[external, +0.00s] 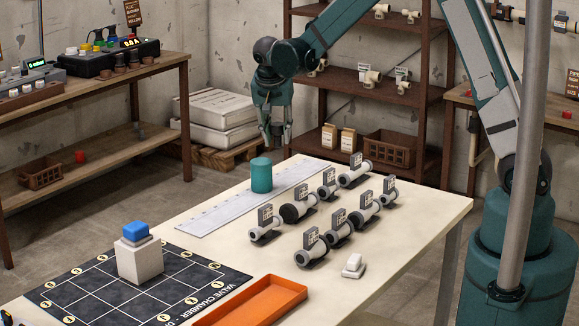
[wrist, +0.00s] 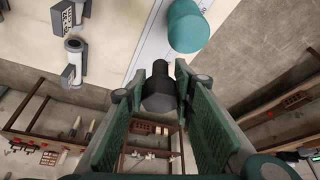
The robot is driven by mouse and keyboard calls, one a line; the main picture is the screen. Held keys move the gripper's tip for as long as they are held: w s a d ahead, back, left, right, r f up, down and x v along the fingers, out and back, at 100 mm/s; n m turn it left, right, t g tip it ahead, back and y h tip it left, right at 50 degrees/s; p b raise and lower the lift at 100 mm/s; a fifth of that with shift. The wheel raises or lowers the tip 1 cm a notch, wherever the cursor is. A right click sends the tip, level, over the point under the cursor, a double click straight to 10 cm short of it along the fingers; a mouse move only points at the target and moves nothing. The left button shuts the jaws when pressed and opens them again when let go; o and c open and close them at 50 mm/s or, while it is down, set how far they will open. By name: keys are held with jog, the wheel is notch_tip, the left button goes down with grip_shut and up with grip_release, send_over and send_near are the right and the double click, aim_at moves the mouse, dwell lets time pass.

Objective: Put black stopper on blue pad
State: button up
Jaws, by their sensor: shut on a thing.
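My gripper (external: 277,140) hangs in the air beyond the table's back edge, fingers pointing down. In the wrist view, the black stopper (wrist: 158,88), a dark stepped cylinder, sits between the green finger pads of my gripper (wrist: 172,76), which are shut on it. The blue pad (external: 135,229) tops a white block (external: 140,260) at the left front of the table, far from my gripper. The block stands on a black grid mat (external: 85,290).
A teal cylinder (external: 261,176) stands near the back edge, close to my gripper, and also shows in the wrist view (wrist: 188,25). Several tagged pipe fittings (external: 340,232) fill the table's middle. An orange tray (external: 255,303) and a white piece (external: 354,265) lie in front.

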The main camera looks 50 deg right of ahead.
jog(key=w+a+r+n+p, duration=0.1)
jog(key=w+a+r, duration=0.1)
jog(key=a, duration=0.6)
jog(key=w+a+r+n+p, duration=0.1)
jog(key=a, duration=0.6)
notch_tip(320, 180, up, 8)
jog(key=n+t+y+p, duration=0.2)
jog(key=n+p, duration=0.3)
jog(key=p, duration=0.2)
send_over(133, 222)
jog(key=s, duration=0.2)
jog(key=shift+w+a, duration=0.2)
jog(key=shift+a, duration=0.2)
jog(key=shift+f, duration=0.1)
jog(key=shift+f, duration=3)
jog(key=shift+f, duration=1.85)
jog(key=shift+f, duration=0.15)
